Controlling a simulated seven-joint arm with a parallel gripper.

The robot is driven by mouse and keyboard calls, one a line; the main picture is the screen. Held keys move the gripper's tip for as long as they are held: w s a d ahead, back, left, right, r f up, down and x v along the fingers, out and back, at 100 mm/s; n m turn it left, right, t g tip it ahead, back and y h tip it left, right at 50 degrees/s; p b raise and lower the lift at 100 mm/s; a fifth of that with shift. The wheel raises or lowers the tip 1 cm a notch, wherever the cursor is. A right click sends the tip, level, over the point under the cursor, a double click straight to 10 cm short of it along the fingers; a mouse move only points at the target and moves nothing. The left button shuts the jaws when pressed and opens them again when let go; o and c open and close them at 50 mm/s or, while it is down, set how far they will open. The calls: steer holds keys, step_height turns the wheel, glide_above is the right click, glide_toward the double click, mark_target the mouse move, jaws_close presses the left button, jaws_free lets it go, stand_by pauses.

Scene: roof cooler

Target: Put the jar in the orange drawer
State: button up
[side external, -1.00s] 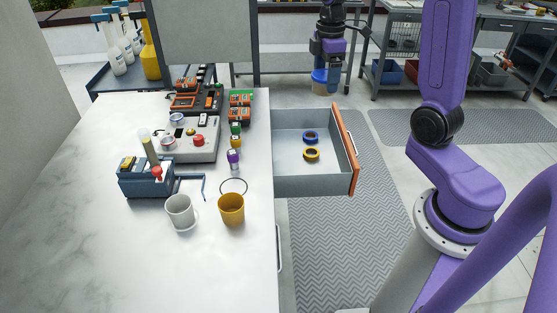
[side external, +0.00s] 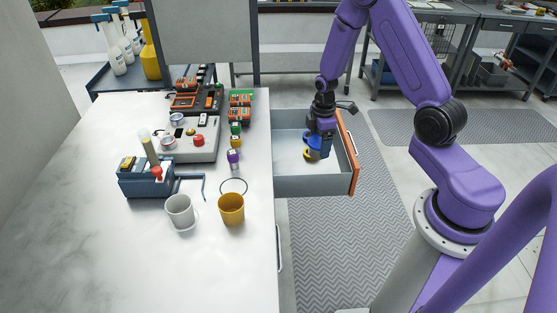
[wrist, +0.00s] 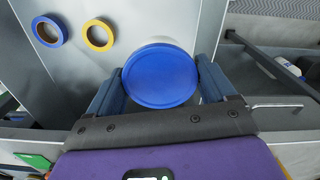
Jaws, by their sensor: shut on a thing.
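The orange drawer (side external: 351,165) stands pulled open from the bench, with a grey inside and an orange front. My gripper (side external: 318,150) is over or inside the drawer, in its right half near the orange front. In the wrist view my gripper (wrist: 160,66) is shut on the jar, one finger on each side of it. Only the jar's round blue lid (wrist: 160,78) shows clearly there. In the side view my gripper mostly hides the jar. I cannot tell whether the jar touches the drawer floor.
In the drawer, a blue ring (wrist: 47,30) and a yellow ring (wrist: 98,35) lie to the left of the jar in the wrist view. The bench holds a grey cup (side external: 180,211), a mustard cup (side external: 231,209) and several devices. Patterned matting covers the floor nearby.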

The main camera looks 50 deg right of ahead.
glide_toward(317, 168)
steer(key=shift+s+a+f, duration=0.5)
steer(key=shift+a+f, duration=0.3)
steer(key=shift+s+a+f, duration=0.45)
steer(key=shift+a+f, duration=0.3)
steer(key=shift+a, duration=0.05)
steer(key=shift+s+a+f, duration=0.5)
steer(key=shift+a+f, duration=0.3)
steer(key=shift+f, duration=0.15)
steer(key=o, duration=1.1)
steer(key=shift+o, duration=0.2)
